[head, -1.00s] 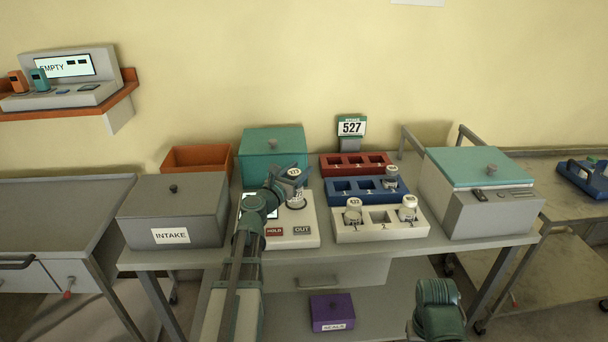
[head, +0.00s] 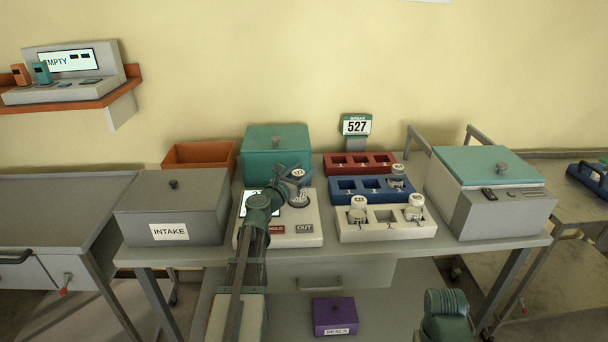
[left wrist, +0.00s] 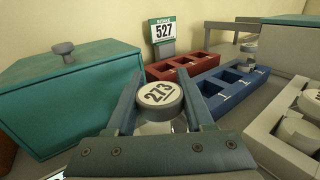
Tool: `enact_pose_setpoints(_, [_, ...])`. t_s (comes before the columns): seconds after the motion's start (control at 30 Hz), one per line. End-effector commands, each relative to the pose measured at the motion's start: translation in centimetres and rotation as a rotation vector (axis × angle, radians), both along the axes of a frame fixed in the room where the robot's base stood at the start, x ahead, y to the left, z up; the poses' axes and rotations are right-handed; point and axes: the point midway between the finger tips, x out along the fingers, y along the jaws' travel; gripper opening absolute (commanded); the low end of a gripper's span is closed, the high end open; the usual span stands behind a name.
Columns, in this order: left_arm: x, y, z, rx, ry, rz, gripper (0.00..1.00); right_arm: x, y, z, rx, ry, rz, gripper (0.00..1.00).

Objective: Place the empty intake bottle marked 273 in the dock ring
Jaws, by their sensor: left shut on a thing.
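The intake bottle marked 273 (head: 299,193) has a pale cap and is upright over the right part of the white dock console (head: 312,241). Its cap, reading 273, shows in the left wrist view (left wrist: 159,94). My left gripper (head: 291,177) is shut on the bottle, with one finger on each side just below the cap in the left wrist view (left wrist: 160,108). My right gripper is not in view.
A teal lidded box (head: 276,150) stands behind the console, and the INTAKE box (head: 172,205) to its left. Red (head: 360,158), blue (head: 345,197) and white (head: 388,235) racks stand to its right; the blue and white ones hold bottles. A sign reads 527 (head: 356,126).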

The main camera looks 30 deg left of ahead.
Motion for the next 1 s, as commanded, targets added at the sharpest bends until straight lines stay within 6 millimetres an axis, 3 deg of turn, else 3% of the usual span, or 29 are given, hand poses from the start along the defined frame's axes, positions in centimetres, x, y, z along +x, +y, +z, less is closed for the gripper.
enact_pose_setpoints(0.17, [0.0, 0.0, -0.4, 0.000, 0.000, 0.000, 0.00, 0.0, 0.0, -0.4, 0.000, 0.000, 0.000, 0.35])
enact_pose_setpoints(0.2, [0.0, 0.0, -0.3, 0.000, 0.000, -0.001, 0.58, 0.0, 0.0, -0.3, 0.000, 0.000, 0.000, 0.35])
enact_pose_setpoints(0.33, [0.0, 0.0, -0.3, 0.000, 0.000, -0.001, 0.81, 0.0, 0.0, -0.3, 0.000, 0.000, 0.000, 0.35])
enact_pose_setpoints(0.7, [0.0, 0.0, 0.2, 0.000, 0.000, -0.001, 0.83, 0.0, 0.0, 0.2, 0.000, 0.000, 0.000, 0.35])
enact_pose_setpoints(1.0, [-5.8, 0.0, 0.0, 0.000, 0.000, 0.001, 0.83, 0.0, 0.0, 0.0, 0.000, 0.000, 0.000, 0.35])
